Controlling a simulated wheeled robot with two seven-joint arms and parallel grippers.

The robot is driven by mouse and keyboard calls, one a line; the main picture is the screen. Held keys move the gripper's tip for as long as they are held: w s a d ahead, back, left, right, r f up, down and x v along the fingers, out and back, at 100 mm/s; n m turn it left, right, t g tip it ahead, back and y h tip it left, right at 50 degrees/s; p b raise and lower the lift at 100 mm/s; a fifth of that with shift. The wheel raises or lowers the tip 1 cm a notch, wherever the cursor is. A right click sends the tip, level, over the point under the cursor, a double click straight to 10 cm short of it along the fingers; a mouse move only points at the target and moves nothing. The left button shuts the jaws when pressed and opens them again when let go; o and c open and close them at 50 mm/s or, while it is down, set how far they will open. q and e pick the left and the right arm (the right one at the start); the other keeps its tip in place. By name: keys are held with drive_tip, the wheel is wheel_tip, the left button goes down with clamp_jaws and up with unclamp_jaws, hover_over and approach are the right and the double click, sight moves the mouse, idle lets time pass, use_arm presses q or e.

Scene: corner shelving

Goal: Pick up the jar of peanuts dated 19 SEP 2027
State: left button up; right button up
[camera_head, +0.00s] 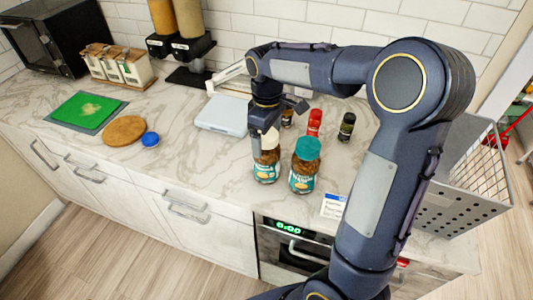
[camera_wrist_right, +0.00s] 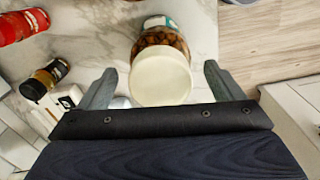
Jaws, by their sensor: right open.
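Two jars stand near the counter's front edge. The left jar (camera_head: 266,167) has a white lid, brown contents and a teal label. The right jar (camera_head: 304,170) has a teal lid and a teal label. No date is readable on either. My right gripper (camera_head: 265,138) is above the white-lidded jar and pointing down. In the right wrist view the open fingers (camera_wrist_right: 158,90) stand on both sides of the white lid (camera_wrist_right: 160,78), with gaps, and brown contents show in the jar. My left gripper is not in view.
A red bottle (camera_head: 314,122) and a dark spice jar (camera_head: 346,127) stand behind the jars. A white card (camera_head: 333,206) is right of them, near a wire basket (camera_head: 462,190). A grey scale (camera_head: 222,114) lies left. The counter's front left of the jars is clear.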

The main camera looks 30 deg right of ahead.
drive_tip(key=shift+f, duration=0.65)
drive_tip(key=shift+r, duration=0.1)
drive_tip(key=c, duration=1.9)
